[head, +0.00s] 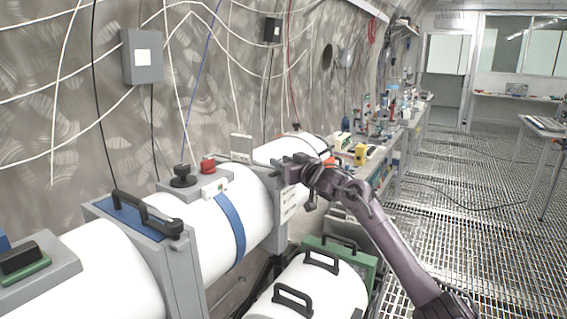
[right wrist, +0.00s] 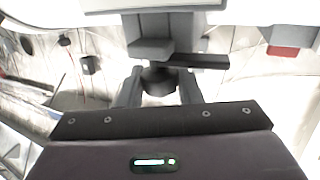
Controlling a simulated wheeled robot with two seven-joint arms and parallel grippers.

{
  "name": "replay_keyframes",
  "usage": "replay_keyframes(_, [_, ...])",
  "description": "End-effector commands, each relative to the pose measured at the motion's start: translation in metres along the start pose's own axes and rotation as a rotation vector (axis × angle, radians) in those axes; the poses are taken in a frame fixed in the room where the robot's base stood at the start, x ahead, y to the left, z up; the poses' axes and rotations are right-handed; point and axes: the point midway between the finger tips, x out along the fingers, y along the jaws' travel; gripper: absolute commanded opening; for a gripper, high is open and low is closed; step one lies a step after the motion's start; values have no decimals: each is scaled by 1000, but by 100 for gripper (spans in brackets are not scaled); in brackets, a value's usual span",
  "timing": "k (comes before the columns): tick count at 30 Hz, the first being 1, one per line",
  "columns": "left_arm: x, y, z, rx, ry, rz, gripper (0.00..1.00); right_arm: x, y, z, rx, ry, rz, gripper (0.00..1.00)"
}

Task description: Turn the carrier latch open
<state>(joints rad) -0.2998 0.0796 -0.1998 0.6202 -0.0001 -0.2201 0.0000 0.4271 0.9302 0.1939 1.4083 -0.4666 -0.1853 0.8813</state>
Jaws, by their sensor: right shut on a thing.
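My right gripper (head: 292,166) reaches in from the lower right to the grey collar (head: 278,215) of the white cylindrical carrier (head: 205,240). In the right wrist view its two fingers (right wrist: 160,92) are shut around a dark round knob (right wrist: 158,78), which appears to be the latch's grip. A dark bar (right wrist: 205,61) runs to the right from the grey block (right wrist: 150,48) above the knob. In the head view the gripper hides most of the latch, so its angle is hard to tell there. My left gripper is not in view.
A black knob (head: 183,176) and a red button (head: 208,165) sit on top of the carrier. A cluttered bench (head: 372,157) runs along the wall. The grated floor at right is mostly clear.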

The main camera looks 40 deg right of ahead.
Motion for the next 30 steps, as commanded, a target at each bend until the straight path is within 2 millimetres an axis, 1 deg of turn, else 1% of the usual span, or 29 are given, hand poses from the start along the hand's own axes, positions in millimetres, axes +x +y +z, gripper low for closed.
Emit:
replay_keyframes(4, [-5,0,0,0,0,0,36,0,1,-2,-2,-1,-21,9])
replay_keyframes(9, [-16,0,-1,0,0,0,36,0,2,-3,-2,-1,-105,9])
replay_keyframes(12, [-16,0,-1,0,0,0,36,0,1,-2,-1,0,-130,9])
replay_keyframes(20, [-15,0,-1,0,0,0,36,0,0,-1,-1,1,-132,9])
replay_keyframes(21, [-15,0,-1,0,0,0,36,0,0,-1,-1,2,-132,37])
replay_keyframes(24, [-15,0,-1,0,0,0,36,0,0,-1,-1,1,-132,50])
replay_keyframes(25, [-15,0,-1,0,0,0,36,0,0,-1,-1,1,-132,53])
replay_keyframes(30, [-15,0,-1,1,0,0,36,0,0,0,0,1,-132,53])
